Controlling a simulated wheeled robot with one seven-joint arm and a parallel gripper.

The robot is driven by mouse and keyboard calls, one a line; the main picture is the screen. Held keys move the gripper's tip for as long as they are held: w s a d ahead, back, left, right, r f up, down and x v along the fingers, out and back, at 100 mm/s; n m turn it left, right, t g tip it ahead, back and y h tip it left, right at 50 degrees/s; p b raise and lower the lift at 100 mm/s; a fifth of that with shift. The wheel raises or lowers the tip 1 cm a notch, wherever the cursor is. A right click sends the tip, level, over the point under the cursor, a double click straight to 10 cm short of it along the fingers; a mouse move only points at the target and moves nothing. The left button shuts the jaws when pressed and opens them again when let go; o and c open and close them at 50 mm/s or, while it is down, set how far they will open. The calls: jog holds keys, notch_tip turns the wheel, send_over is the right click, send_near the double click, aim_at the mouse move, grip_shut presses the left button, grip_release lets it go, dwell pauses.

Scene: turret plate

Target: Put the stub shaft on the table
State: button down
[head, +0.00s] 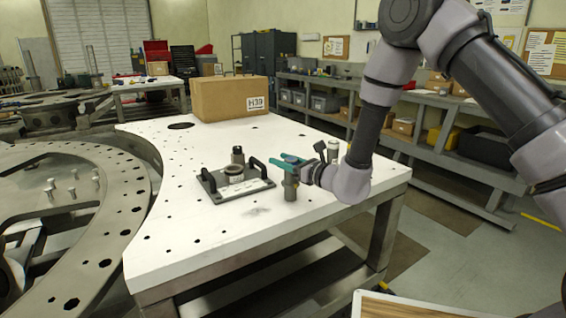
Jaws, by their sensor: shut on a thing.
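My gripper (284,164), with teal fingers, is shut around the upper part of a grey upright cylinder, which looks like the stub shaft (291,187). The shaft's top is partly hidden by the fingers. Its lower end is over the white table (190,255), right of the dark plate; I cannot tell whether it touches the tabletop.
A dark plate (215,194) with two black handles and a central ring lies left of the shaft. A dark post (238,156) stands behind the ring. Another small cylinder (333,150) stands behind my wrist. A cardboard box (225,98) sits at the back. The front tabletop is clear.

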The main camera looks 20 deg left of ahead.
jog(key=shift+f, duration=0.2)
jog(key=shift+c, duration=1.8)
grip_release()
jog(key=shift+f, duration=0.1)
